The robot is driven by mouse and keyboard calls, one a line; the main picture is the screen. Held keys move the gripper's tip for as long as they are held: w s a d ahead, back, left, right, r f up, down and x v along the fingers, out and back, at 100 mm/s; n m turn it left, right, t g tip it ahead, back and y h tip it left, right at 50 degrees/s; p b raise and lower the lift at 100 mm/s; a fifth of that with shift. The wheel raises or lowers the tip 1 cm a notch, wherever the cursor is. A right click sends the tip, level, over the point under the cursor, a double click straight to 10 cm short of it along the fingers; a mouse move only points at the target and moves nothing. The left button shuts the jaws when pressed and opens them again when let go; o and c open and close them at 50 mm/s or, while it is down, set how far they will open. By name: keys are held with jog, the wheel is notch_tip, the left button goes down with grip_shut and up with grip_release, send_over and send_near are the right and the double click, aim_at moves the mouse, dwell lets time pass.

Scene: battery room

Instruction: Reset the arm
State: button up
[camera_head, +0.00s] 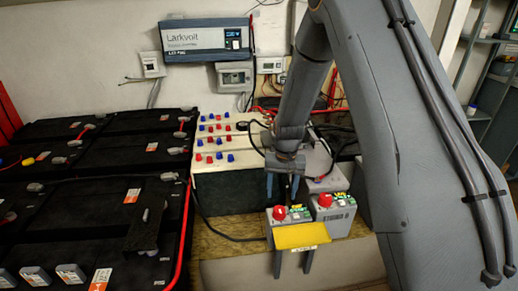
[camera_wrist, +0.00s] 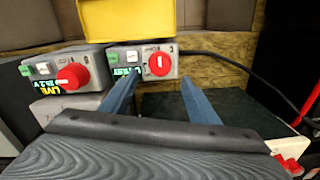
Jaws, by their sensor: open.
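My gripper (camera_head: 282,187) hangs pointing down from my arm, its two blue-grey fingers apart with nothing between them. In the head view it is just above and behind two grey switch boxes. The left box (camera_head: 286,230) has a red knob (camera_head: 279,213), and a yellow flap (camera_head: 301,236) stands at its front. The right box (camera_head: 338,212) has another red knob (camera_head: 325,200). In the wrist view my open gripper (camera_wrist: 159,82) has its fingertips near the box with a "TEST"-like display (camera_wrist: 142,62). The box marked "LIVE" (camera_wrist: 65,75) is to the left. I cannot tell whether the fingers touch anything.
Black battery blocks (camera_head: 60,180) with cables fill the left. Red and blue terminals (camera_head: 215,140) sit on a pale-topped unit behind the boxes. A Larkvolt unit (camera_head: 205,40) hangs on the wall. A black cable (camera_wrist: 225,60) runs from the nearer box.

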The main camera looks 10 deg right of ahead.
jog(key=s+r, duration=0.5)
jog(key=s, duration=0.3)
jog(key=s+r+n, duration=0.1)
jog(key=s+r, duration=0.4)
jog(key=s, duration=0.3)
jog(key=s+d+r+n, duration=0.1)
jog(key=s+r, duration=0.4)
jog(key=s, duration=0.4)
jog(key=shift+r, duration=0.3)
